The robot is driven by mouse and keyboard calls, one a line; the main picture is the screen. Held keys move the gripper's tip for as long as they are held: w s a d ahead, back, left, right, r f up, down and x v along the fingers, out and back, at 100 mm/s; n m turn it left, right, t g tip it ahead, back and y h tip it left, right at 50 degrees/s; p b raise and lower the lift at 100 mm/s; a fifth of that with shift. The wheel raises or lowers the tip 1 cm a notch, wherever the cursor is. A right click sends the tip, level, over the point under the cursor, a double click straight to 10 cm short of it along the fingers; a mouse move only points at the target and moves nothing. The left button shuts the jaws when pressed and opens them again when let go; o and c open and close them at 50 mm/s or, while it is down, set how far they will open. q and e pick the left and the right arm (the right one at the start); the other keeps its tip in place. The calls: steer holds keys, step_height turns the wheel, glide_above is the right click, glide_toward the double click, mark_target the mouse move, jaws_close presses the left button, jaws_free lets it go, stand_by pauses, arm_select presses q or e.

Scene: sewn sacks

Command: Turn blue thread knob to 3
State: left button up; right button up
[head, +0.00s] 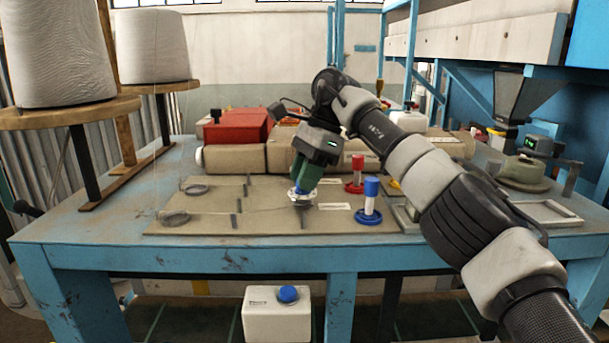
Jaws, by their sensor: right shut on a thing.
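My right gripper (304,184), green-fingered, points down over the flat board on the blue table, its arm coming in from the right. It is shut on a small blue knob (299,190) with a pale dial around its base. The fingers hide most of the knob, and the dial marks are too small to read, so its setting cannot be told. A white spool with a blue top (371,188) stands upright on a blue base to the right of the gripper, apart from it. My left gripper is not in view.
A red-topped spool (357,163) stands behind the blue one. Tan sacks (237,158) and a red box (236,126) lie at the back. Large thread cones (152,46) stand on wooden stands at left. The board's front left (200,226) is mostly clear.

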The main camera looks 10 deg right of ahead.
steer(key=shift+r, duration=0.15)
steer(key=o, duration=0.9)
steer(key=shift+d, duration=0.1)
steer(key=shift+r, duration=0.4)
step_height(320, 180, up, 3)
steer(key=shift+r, duration=0.1)
steer(key=shift+s+d+r+b, duration=0.4)
steer(key=shift+s+d+b, duration=0.4)
steer(key=shift+b, duration=0.35)
steer(key=s+d+r, duration=0.6)
steer(key=d, duration=0.1)
steer(key=shift+s+p, duration=0.15)
steer(key=shift+p, duration=0.25)
